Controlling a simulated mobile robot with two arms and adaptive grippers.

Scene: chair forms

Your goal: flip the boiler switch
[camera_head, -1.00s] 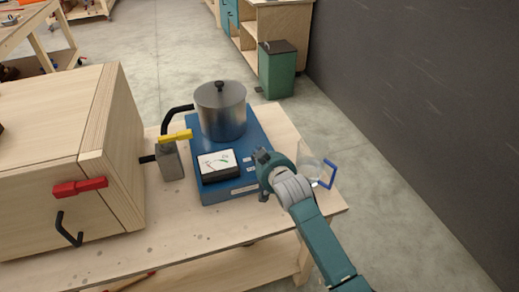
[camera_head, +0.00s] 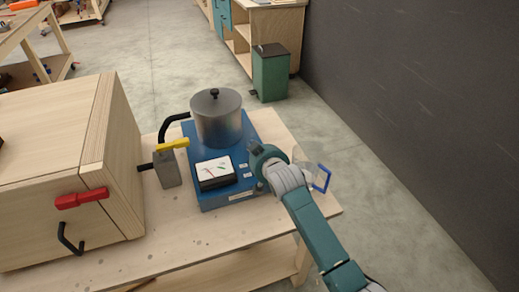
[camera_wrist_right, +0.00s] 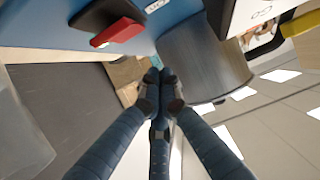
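The boiler is a silver lidded pot (camera_head: 217,122) on a blue base (camera_head: 226,197) with a white-faced meter (camera_head: 214,170). In the right wrist view, a red rocker switch (camera_wrist_right: 119,31) on a black mount sits on the blue base (camera_wrist_right: 185,12), at upper left. The switch is hidden behind my right gripper in the head view. My right gripper (camera_head: 256,153) is over the base's right edge, beside the pot. In the right wrist view its fingertips (camera_wrist_right: 159,76) are together and empty, apart from the switch. My left gripper is not in view.
A clear jug (camera_head: 307,172) with a blue handle stands right of my right gripper. Left of the boiler are a grey valve block (camera_head: 167,170) with a yellow lever and a wooden cabinet (camera_head: 45,140) with a red latch. The table front (camera_head: 120,262) is clear.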

